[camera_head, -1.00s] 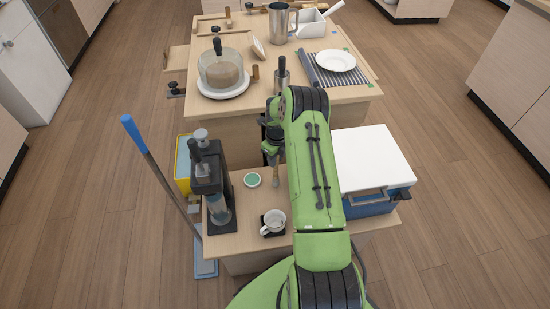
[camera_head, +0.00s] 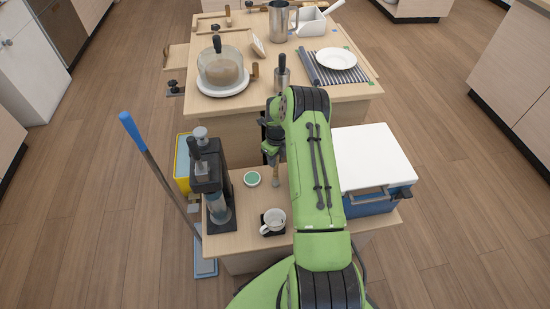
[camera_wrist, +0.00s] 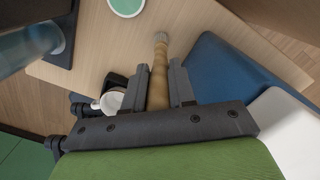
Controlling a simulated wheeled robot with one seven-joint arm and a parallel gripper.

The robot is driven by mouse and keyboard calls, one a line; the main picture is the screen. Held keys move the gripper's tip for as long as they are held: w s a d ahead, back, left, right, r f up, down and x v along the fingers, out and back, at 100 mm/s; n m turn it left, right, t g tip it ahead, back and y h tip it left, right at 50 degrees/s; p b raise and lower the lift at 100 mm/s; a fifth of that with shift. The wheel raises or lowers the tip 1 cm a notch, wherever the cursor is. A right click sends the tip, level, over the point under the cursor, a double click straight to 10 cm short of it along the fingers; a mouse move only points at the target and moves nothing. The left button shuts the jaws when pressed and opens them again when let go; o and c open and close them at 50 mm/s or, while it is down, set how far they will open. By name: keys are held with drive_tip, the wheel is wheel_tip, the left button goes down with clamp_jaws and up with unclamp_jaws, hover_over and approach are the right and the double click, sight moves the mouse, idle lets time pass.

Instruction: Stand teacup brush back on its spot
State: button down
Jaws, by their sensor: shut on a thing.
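The teacup brush (camera_wrist: 159,70) is a slim tan wooden stick with a pale grey bristle end. My gripper (camera_wrist: 161,88) is shut on it, with one dark finger on each side. In the head view the brush (camera_head: 276,176) hangs roughly upright, bristle end down, over the small wooden table. I cannot tell whether its tip touches the tabletop. A round green disc with a pale rim (camera_head: 252,178), perhaps the spot, lies just left of the brush. The disc is partly seen at the top of the wrist view (camera_wrist: 127,5). My arm hides part of the table.
A white cup (camera_head: 274,219) stands on a dark coaster near the front edge. A dark press-like device (camera_head: 208,185) stands at left. A blue box with a white lid (camera_head: 372,158) is at right. The larger table behind holds a cake dome (camera_head: 220,69) and a plate (camera_head: 336,59).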

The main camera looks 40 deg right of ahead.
drive_tip(key=shift+f+b, duration=0.4)
drive_tip(key=shift+f, duration=0.15)
drive_tip(key=c, duration=0.9)
unclamp_jaws()
drive_tip(key=shift+o, duration=0.2)
drive_tip(key=shift+r, duration=0.1)
drive_tip(key=shift+s+r+p, duration=0.2)
drive_tip(key=shift+r+p, duration=2.45)
drive_tip(key=shift+r, duration=1.3)
